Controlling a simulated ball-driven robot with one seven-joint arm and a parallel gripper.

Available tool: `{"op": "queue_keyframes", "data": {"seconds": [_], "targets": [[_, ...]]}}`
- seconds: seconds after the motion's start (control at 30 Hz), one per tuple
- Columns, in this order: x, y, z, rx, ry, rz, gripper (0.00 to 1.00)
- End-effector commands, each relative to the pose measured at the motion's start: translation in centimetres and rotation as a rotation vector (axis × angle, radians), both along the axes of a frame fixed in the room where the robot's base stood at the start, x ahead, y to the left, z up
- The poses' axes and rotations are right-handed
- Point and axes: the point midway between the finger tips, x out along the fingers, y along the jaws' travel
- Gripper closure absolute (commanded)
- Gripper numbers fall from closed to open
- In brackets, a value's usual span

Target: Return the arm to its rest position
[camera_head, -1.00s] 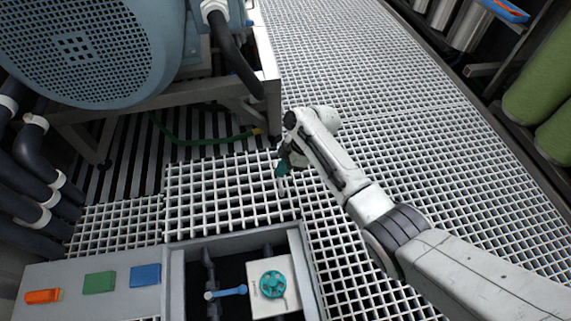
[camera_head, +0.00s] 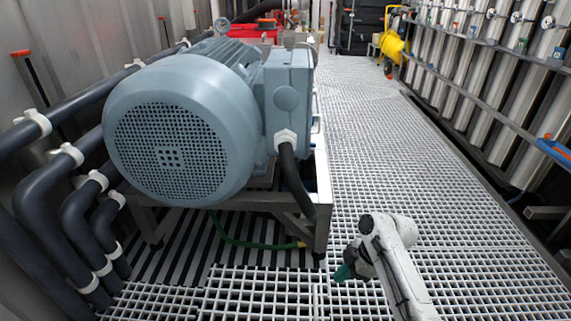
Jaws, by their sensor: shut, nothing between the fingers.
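My white arm reaches up from the bottom edge, right of centre, over the white floor grating (camera_head: 470,275). My gripper (camera_head: 343,272) is at the end of the bent wrist and points down and to the left. Its teal fingertips show as one small patch, with no gap visible between them. It is shut and I see nothing held in it. It appears above the grating, to the right of the motor's steel frame (camera_head: 322,190).
A large blue-grey motor (camera_head: 175,135) stands on the frame at left. Dark pipes (camera_head: 50,200) run along the left wall. Steel membrane vessels (camera_head: 490,80) line the right side. A yellow hose reel (camera_head: 392,46) stands far back. The grated aisle between is clear.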

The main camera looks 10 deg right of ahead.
Motion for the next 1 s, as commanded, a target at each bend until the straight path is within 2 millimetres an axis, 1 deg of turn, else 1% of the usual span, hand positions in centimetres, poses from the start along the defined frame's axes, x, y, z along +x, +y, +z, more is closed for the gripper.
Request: {"op": "queue_keyframes", "data": {"seconds": [0.07, 0.17, 0.27, 0.37, 0.4, 0.47, 0.5, 0.57, 0.6, 0.63, 0.67, 0.7, 0.8, 0.9, 1.0], "targets": [[-0.2, 0.2, -0.2, 0.001, 0.005, -0.004, 1.0], [-1.8, 1.2, -1.1, 0.0, 0.033, -0.05, 1.0], [-4.6, 2.6, -2.5, -0.007, 0.083, -0.141, 1.0], [-8.4, 3.6, -3.7, -0.024, 0.144, -0.276, 1.0], [-10.1, 3.7, -4.0, -0.034, 0.17, -0.335, 1.0], [-12.6, 3.8, -4.4, -0.051, 0.204, -0.426, 1.0], [-14.3, 3.7, -4.7, -0.063, 0.227, -0.489, 1.0], [-17.0, 3.3, -4.8, -0.083, 0.26, -0.587, 1.0], [-18.9, 2.9, -4.8, -0.098, 0.28, -0.655, 1.0], [-20.3, 2.6, -4.7, -0.111, 0.293, -0.706, 1.0], [-21.6, 2.2, -4.6, -0.123, 0.306, -0.758, 1.0], [-23.4, 1.6, -4.4, -0.141, 0.321, -0.826, 1.0], [-27.4, 0.1, -3.5, -0.179, 0.346, -0.979, 1.0], [-30.6, -1.3, -2.5, -0.213, 0.358, -1.108, 1.0], [-33.4, -2.7, -1.3, -0.241, 0.361, -1.221, 1.0]]}}
